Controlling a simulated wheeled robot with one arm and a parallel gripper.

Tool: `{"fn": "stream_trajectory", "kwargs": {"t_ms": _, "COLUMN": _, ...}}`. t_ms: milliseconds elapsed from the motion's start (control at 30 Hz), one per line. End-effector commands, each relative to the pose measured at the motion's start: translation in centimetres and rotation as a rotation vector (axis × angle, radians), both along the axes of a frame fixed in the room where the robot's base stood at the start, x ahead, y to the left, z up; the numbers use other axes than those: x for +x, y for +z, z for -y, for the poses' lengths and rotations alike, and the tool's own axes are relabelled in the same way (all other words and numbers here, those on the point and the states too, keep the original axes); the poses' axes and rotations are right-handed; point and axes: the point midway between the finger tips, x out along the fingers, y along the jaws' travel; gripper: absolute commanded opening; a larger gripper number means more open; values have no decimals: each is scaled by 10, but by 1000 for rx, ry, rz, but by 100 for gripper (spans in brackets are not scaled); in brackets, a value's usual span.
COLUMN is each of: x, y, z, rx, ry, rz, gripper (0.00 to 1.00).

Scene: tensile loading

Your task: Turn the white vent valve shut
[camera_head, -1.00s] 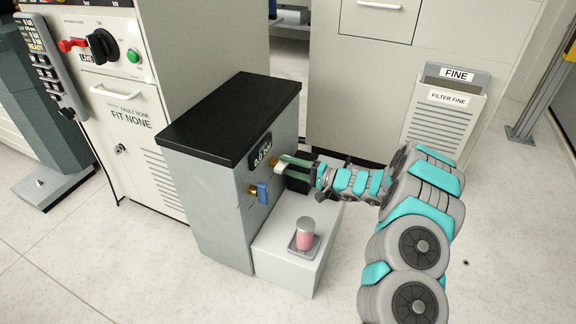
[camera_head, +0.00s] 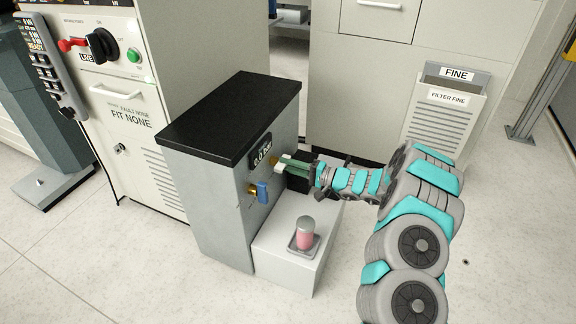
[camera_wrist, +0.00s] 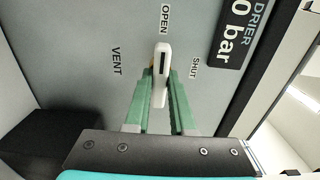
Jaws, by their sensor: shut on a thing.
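The white vent valve (camera_wrist: 161,62) has a lever handle on the grey front of the drier cabinet (camera_head: 222,215). In the wrist view the handle lies in line with the OPEN label (camera_wrist: 164,19), with the SHUT label (camera_wrist: 195,68) to its right and VENT to its left. My gripper (camera_wrist: 158,92) has its two green fingers on either side of the handle, shut on it. In the head view my gripper (camera_head: 288,164) reaches the cabinet front from the right, and the valve is small and partly covered by the fingers.
A blue-handled brass valve (camera_head: 261,192) sits left of and below my gripper. A pressure display (camera_wrist: 240,35) is close by at the upper right in the wrist view. Open floor lies in front.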

Motion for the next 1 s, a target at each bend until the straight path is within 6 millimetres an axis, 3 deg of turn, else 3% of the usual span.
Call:
{"fn": "stream_trajectory", "kwargs": {"t_ms": 467, "x": 0, "y": -3, "z": 0, "rx": 29, "ry": 1, "rz": -83, "gripper": 0}}
{"fn": "stream_trajectory", "kwargs": {"t_ms": 1000, "x": 0, "y": -1, "z": -1, "rx": 189, "ry": 2, "rz": -521, "gripper": 0}}
